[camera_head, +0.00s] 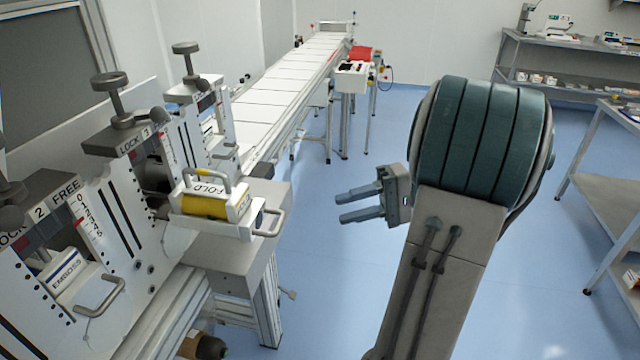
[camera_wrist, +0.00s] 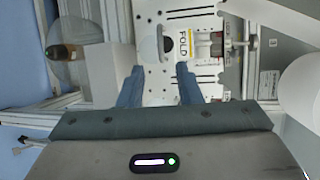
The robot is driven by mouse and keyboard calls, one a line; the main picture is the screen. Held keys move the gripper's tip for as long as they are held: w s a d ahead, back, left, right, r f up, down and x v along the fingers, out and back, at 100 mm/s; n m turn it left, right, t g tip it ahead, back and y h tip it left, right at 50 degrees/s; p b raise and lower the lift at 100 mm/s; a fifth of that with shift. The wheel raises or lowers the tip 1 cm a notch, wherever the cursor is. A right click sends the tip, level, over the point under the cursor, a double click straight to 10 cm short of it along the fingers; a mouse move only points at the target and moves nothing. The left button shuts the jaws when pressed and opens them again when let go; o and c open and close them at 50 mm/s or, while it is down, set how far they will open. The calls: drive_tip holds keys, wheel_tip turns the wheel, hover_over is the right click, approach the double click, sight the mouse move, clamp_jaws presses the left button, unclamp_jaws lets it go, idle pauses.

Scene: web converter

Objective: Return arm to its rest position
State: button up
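My gripper (camera_head: 340,206) is raised above the blue floor at the middle of the head view, with its fingers pointing left toward the machine. The two fingers are apart with nothing between them. In the wrist view the fingers (camera_wrist: 160,72) also show apart, with the machine's white panel beyond them. My upper arm stands large at the right of centre. The nearest machine part is the white and yellow FOLD unit (camera_head: 212,204) with its handles, to the left of my gripper and apart from it.
The web converter's LOCK stations (camera_head: 120,140) line the left side. A long white conveyor (camera_head: 275,90) runs to the back, with a red item (camera_head: 361,53) beside it. Metal shelves (camera_head: 560,45) stand at the back right and a bench (camera_head: 610,175) at the right edge. Open floor (camera_head: 335,270) lies between.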

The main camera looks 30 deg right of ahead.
drive_tip(key=s+a+f+n+g+h+p, duration=0.1)
drive_tip(key=s+a+f+n+h, duration=0.1)
drive_tip(key=a+h, duration=0.5)
drive_tip(key=s+a+f+n+h+p, duration=0.1)
drive_tip(key=s+a+f+n+h, duration=0.1)
drive_tip(key=s+a+h, duration=0.2)
drive_tip(key=a+h, duration=0.3)
drive_tip(key=h, duration=0.1)
drive_tip(key=shift+a+f+g+p, duration=0.3)
drive_tip(key=shift+a+g+p, duration=0.05)
drive_tip(key=shift+g, duration=0.05)
drive_tip(key=shift+s, duration=0.1)
